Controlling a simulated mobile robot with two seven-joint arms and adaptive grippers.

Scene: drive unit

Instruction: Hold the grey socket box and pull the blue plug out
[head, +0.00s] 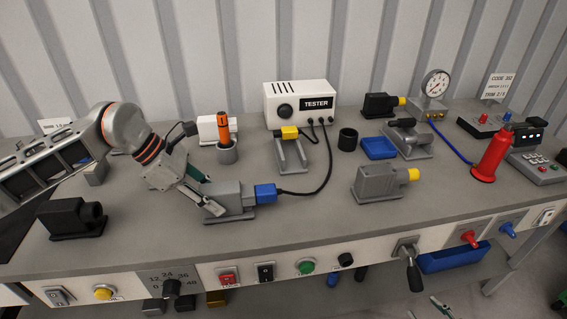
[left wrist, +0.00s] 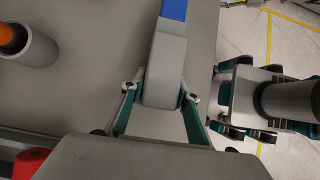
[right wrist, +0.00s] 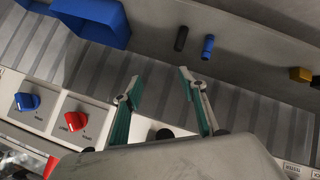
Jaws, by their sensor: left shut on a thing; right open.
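The grey socket box (head: 230,203) sits on the bench left of centre. The blue plug (head: 265,193) is seated in its right end, and a black cable runs from it to the tester. My left gripper (head: 208,202) is shut on the box from the left. In the left wrist view its fingers (left wrist: 160,95) lie along both sides of the box (left wrist: 164,72), with the blue plug (left wrist: 173,9) at the top. My right gripper (right wrist: 160,82) is open and empty. Its fingertips (head: 430,311) show at the bottom of the head view, below the bench's front edge.
The white tester (head: 297,101) stands behind. An orange-handled tool (head: 224,125) stands in a grey cup. A grey box with a yellow end (head: 378,183) is to the right, and a black one (head: 72,218) to the left. A lever (head: 410,268) sticks out of the front panel.

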